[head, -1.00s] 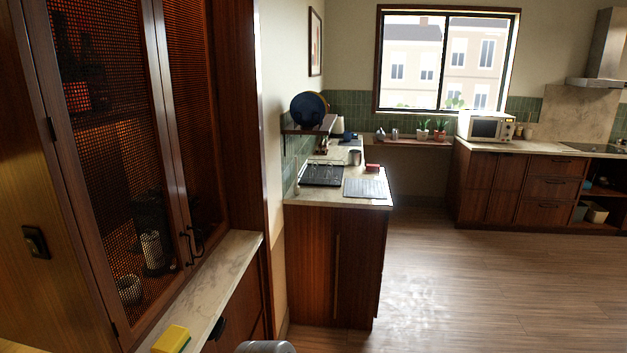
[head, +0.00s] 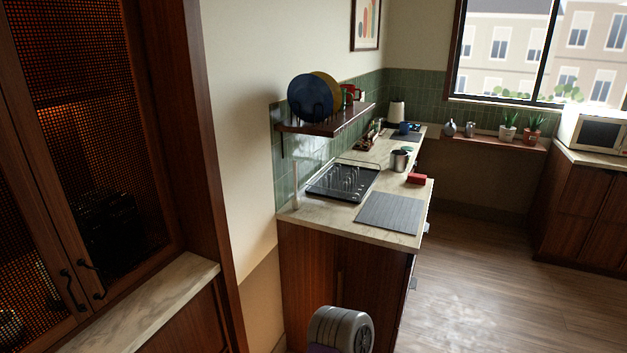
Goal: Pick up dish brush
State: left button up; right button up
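I cannot make out a dish brush for certain. A thin pale upright stick (head: 295,186) stands at the left front of the counter (head: 300,212), near the wall, but it is too small to name. A wooden holder with small items (head: 372,137) stands farther back along the tiled wall, and its contents are too small to tell. A rounded grey part of my own arm shows at the bottom edge. Neither of my grippers is in view.
The floor (head: 480,275) to the right is clear.

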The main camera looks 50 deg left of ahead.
aim_at(296, 201)
jog(key=u, duration=0.6)
jog(key=i, duration=1.45)
jog(key=u, duration=1.25)
